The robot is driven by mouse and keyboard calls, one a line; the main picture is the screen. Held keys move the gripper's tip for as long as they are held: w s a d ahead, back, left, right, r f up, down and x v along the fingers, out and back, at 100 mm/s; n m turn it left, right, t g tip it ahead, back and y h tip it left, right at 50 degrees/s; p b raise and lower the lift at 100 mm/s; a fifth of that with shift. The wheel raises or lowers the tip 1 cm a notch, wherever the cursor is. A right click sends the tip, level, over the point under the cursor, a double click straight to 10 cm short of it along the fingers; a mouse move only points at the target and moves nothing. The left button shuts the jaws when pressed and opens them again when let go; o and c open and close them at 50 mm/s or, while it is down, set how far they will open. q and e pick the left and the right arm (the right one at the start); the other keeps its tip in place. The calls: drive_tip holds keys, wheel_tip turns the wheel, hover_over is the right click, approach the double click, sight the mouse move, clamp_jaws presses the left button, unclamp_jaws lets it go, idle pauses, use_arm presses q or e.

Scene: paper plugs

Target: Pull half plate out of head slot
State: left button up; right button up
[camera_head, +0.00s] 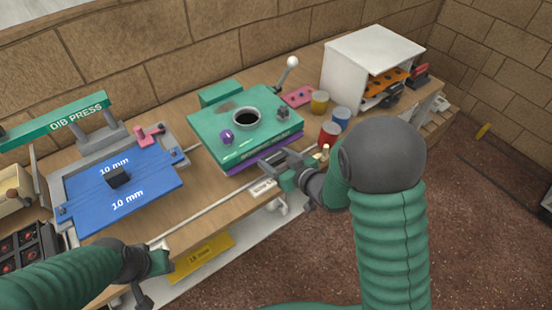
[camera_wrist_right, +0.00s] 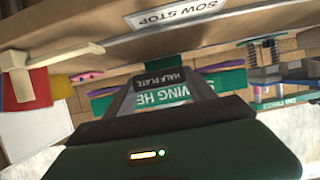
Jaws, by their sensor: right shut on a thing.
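The green swing head (camera_head: 240,120) sits on the bench with a round dark hole on top and a purple layer under it. Its lettered front also shows in the wrist view (camera_wrist_right: 207,84). My right gripper (camera_head: 283,165) is at the head's front edge, shut on the dark half plate (camera_wrist_right: 160,79), whose label faces the wrist camera between the fingers. How deep the plate sits in the slot is hidden. My left gripper (camera_head: 160,262) is low at the bench's front edge, apart from the head; its fingers are not clear.
A blue plate marked 10 mm (camera_head: 125,188) lies left of the head under the green DIB PRESS bar (camera_head: 60,118). Red (camera_head: 330,133), blue (camera_head: 342,116) and yellow pots (camera_head: 319,102) stand to the right, before a white shelf (camera_head: 372,55). A long rod (camera_head: 215,207) runs along the bench front.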

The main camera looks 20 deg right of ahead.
drive_tip(key=shift+s+d, duration=0.25)
drive_tip(key=shift+s, duration=0.35)
idle(0.5)
drive_tip(key=o, duration=1.7)
drive_tip(key=shift+r, duration=0.1)
